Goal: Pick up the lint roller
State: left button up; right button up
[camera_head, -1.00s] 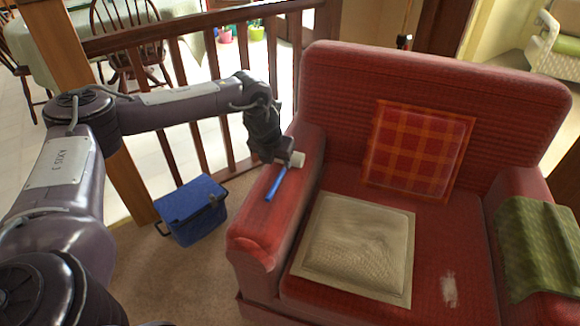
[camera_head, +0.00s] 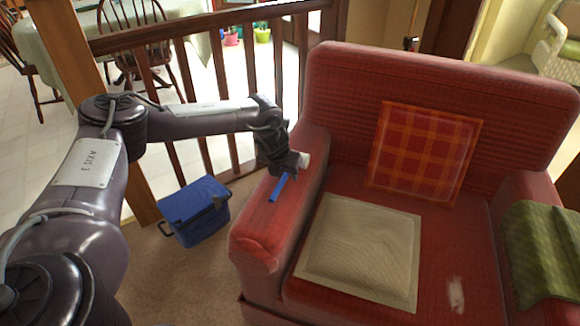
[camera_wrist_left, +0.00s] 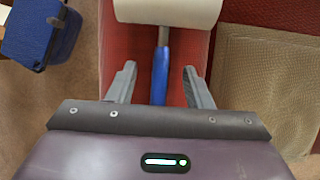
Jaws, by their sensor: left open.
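The lint roller lies on the left armrest of the red armchair, with a white roll (camera_wrist_left: 168,10) and a blue handle (camera_head: 278,188). In the left wrist view the blue handle (camera_wrist_left: 160,75) runs between the two fingers of my left gripper (camera_wrist_left: 160,78). The fingers are open, with a gap on each side of the handle. In the head view my left gripper (camera_head: 287,168) is right over the roller and hides part of it; the white roll (camera_head: 305,160) shows beside it. My right gripper is not in view.
The red armchair (camera_head: 400,75) holds a plaid cushion (camera_head: 424,152), a beige cushion (camera_head: 360,248) and a green cloth (camera_head: 545,245) on its right armrest. A blue cooler box (camera_head: 194,210) stands on the floor left of the chair. A wooden railing (camera_head: 190,35) runs behind.

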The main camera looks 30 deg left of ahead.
pick_arm(q)
jog(key=shift+f, duration=0.2)
dwell(0.3)
grip_shut()
